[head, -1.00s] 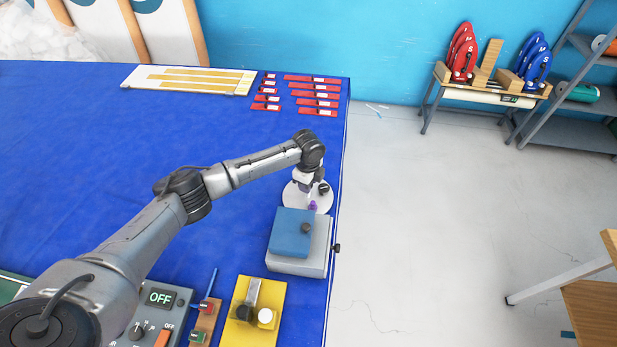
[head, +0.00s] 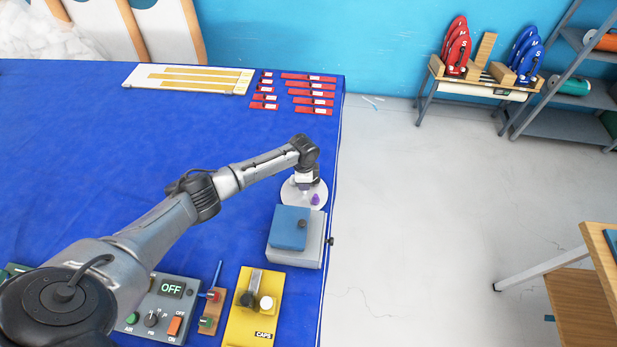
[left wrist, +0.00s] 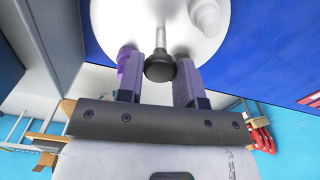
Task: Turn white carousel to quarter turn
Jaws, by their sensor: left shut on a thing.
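The white carousel (head: 290,196) is a round disc near the table's right edge, partly hidden by my left wrist in the head view. In the left wrist view its white disc (left wrist: 115,18) fills the top middle. A black knob (left wrist: 160,68) on a thin metal rod sticks out from the disc. My left gripper (left wrist: 160,72) has its fingers on either side of this knob and is shut on it. A purple piece (head: 315,199) sits on the disc and shows beside the left-hand finger in the wrist view. A white round fitting (left wrist: 206,16) also stands on the disc.
A grey box with a blue top (head: 289,228) stands just in front of the carousel. A yellow board (head: 243,315) and a grey switch panel (head: 170,313) lie nearer. Red labelled strips (head: 312,101) lie at the back. Blue tabletop left of the carousel is clear.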

